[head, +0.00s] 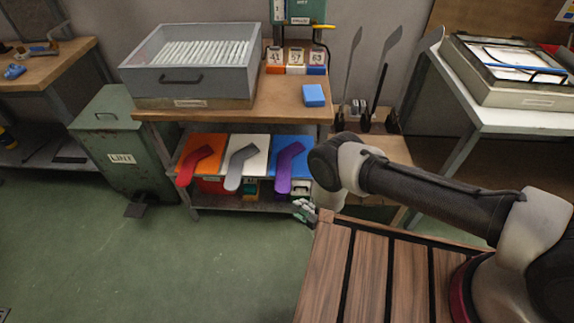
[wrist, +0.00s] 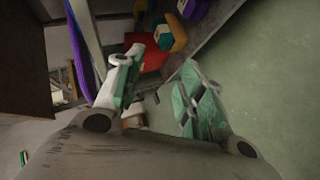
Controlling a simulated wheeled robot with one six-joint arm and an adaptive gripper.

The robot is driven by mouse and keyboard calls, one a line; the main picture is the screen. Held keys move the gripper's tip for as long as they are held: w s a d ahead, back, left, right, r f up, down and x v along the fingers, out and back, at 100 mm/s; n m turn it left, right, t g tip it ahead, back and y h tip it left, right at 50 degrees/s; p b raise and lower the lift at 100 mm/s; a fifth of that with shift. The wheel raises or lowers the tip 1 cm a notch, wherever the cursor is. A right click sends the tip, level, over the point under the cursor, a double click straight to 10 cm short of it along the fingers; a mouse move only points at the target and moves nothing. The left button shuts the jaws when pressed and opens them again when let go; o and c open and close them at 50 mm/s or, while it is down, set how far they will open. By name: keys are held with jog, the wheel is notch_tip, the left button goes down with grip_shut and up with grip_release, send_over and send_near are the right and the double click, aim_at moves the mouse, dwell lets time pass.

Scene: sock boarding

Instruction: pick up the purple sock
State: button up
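The purple sock (head: 288,168) lies on a blue board that leans at the front of the workbench's lower level, the rightmost of three boards. In the wrist view a purple strip, the sock's edge (wrist: 79,52), shows at the upper left, outside my fingers. My gripper (head: 304,210) hangs low, just right of and below the sock's toe in the head view, apart from it. In the wrist view my gripper (wrist: 160,88) has its two green-padded fingers spread, with nothing held between them.
A red sock (head: 196,166) on an orange board and a grey sock (head: 238,167) on a white board are to the left. Coloured boxes (wrist: 165,35) sit on the shelf behind. A green LINT bin (head: 122,160) stands left. The floor in front is clear.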

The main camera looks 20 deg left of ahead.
aim_at(276, 176)
notch_tip(276, 176, up, 7)
jog(key=a+n+t+y, duration=0.2)
jog(key=n+t+y, duration=0.1)
jog(key=n+y, duration=0.1)
jog(key=x, duration=0.7)
jog(key=shift+w+a+r, duration=0.15)
jog(key=shift+w+r, duration=0.15)
jog(key=shift+w, duration=0.1)
jog(key=shift+c, duration=0.3)
grip_shut()
